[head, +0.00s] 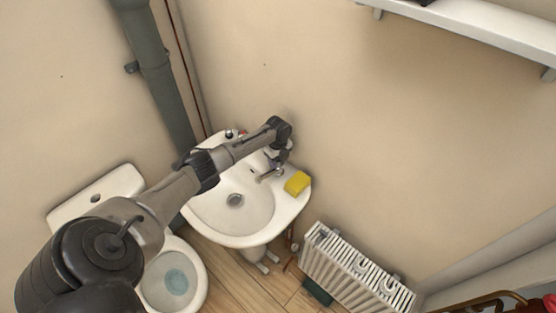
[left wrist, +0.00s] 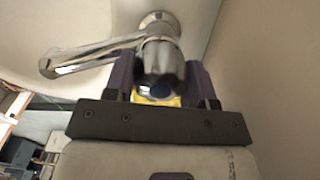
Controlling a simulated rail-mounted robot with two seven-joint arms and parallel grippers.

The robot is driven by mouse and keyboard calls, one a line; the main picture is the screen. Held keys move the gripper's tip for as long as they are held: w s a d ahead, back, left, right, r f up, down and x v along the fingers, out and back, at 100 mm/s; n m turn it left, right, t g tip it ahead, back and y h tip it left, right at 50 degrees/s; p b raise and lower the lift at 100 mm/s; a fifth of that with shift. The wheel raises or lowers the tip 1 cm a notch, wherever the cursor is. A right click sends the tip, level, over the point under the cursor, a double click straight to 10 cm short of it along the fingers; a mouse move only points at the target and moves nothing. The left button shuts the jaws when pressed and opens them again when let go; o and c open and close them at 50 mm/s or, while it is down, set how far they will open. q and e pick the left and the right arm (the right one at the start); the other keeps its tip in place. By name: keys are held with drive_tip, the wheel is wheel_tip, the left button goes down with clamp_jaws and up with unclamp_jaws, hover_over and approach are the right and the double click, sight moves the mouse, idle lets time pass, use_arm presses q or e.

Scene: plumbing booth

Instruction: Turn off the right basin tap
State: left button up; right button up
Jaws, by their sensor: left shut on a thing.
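The basin (head: 210,222) is white and fixed to the wall. The chrome right basin tap (head: 268,175) stands at its back right, with its spout over the bowl. My left gripper (head: 284,154) reaches across the basin to this tap. In the left wrist view, the tap's spout (left wrist: 85,60) points left and its round knob (left wrist: 160,65) sits between the dark fingers, which are shut on it. The far side of the knob is hidden. My right gripper is not in view.
A yellow sponge (head: 297,183) lies on the basin's right rim, close to the tap. A radiator (head: 350,272) is to the right, a toilet (head: 190,285) to the left.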

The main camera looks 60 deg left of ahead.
use_arm(q)
drive_tip(key=shift+m, duration=0.3)
drive_tip(key=o, duration=0.9)
drive_tip(key=shift+r, duration=0.1)
drive_tip(key=shift+r+p, duration=0.65)
drive_tip(key=shift+r, duration=6.2)
